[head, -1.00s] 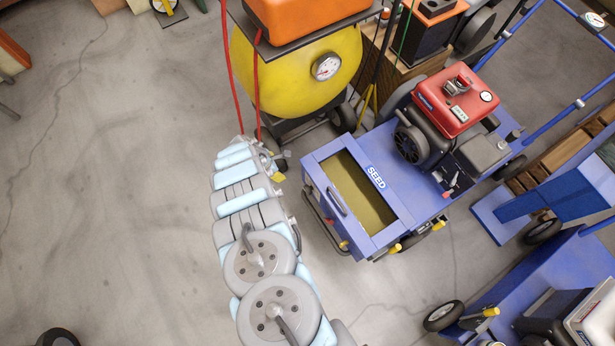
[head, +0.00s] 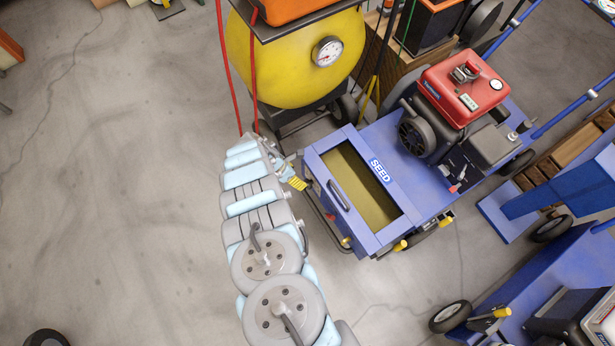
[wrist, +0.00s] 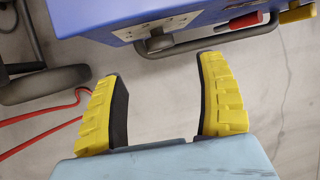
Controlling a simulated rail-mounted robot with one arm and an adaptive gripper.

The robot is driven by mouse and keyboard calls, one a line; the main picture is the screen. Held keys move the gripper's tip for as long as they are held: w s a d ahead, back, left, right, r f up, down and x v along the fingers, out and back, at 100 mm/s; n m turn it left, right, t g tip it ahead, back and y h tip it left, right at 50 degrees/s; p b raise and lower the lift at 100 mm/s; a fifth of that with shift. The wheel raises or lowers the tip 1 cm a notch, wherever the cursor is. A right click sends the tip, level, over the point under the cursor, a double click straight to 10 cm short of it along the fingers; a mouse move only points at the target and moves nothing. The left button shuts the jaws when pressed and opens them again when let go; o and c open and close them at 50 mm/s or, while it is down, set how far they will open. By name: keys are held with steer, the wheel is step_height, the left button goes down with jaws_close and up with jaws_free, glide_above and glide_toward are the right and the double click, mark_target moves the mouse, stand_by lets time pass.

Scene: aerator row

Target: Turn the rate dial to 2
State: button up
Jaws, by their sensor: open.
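The blue seeder (head: 330,226) with the SEED label and open-topped hopper stands right of my arm in the head view. In the wrist view its blue body (wrist: 120,32) crosses the top. The fitting appears between and beyond the fingertips. In the head view my gripper (head: 298,183) is close to the seeder's left end, partly hidden by my arm.
A grey bar (wrist: 205,42) runs along the seeder's lower edge, near the right finger. A red grip (wrist: 240,22) and yellow grip (wrist: 298,13) are at right. Red hoses (wrist: 45,112) lie left. A yellow tank (head: 285,65) stands behind.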

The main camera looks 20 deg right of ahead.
mark_target(306, 182)
steer(key=shift+b+x, duration=3.3)
steer(key=shift+x, duration=1.95)
steer(key=shift+a, duration=0.1)
steer(key=c, duration=1.2)
